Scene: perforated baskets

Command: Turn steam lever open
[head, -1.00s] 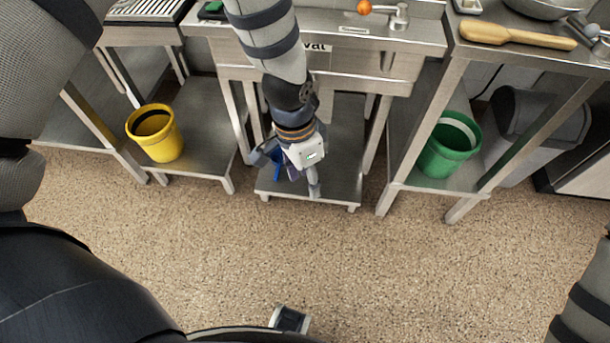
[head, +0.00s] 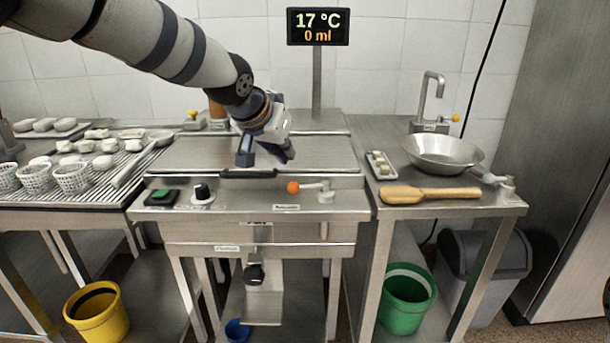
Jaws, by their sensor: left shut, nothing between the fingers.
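A lever (head: 310,187) with an orange ball on its left end sits on the front top ledge of the steel vat (head: 350,208). Its arm runs to the right into a grey pivot, roughly along the ledge. A small label below it is too small to read. My left gripper (head: 265,158) is over the vat's lid, behind and to the left of the orange ball and apart from it. It points down, shut, with nothing held. My right gripper is out of view.
A black knob (head: 202,191) and a green switch (head: 162,197) share the ledge at left. A dark lid handle (head: 248,174) lies below my left gripper. A display (head: 318,26) stands behind on a post. A wooden paddle (head: 430,195) and a bowl (head: 442,154) sit at right.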

